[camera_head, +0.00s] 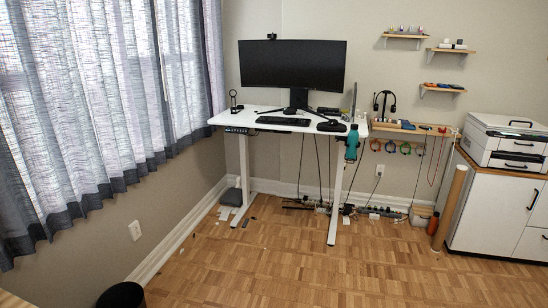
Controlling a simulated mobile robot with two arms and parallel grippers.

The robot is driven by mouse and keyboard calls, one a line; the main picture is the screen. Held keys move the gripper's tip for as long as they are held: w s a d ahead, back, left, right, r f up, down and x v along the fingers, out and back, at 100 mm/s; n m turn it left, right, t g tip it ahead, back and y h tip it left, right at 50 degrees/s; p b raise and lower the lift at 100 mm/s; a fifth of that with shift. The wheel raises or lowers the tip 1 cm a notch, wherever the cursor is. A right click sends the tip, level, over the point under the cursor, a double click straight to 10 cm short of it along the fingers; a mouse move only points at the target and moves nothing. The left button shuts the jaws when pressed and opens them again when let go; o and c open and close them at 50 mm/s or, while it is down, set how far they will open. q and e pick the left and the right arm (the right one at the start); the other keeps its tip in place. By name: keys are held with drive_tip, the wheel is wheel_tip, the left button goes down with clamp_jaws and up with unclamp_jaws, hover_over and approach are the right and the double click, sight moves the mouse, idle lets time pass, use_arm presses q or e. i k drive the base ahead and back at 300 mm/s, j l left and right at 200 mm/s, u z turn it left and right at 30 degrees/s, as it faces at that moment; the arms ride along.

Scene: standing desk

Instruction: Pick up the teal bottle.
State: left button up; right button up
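The teal bottle (352,143) is at the right end of the white standing desk (228,117). It is upright at the desk's front right corner and overlaps the desk edge in the picture. I cannot tell whether it stands on the top or hangs at the side. The desk is across the room from me. Neither of my grippers shows in the head view.
A monitor (292,63) and a keyboard (283,121) are on the desk. Cables and power strips lie on the floor beneath. A cabinet with a printer (506,141) stands at right, a black bin (121,296) at lower left. The wooden floor (290,270) ahead is clear.

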sight(353, 139)
drive_tip(key=i+z, duration=0.2)
drive_tip(key=i, duration=0.5)
drive_tip(key=i+z, duration=0.25)
drive_tip(key=i, duration=0.45)
drive_tip(key=i+j+z, duration=0.2)
drive_tip(key=i, duration=0.5)
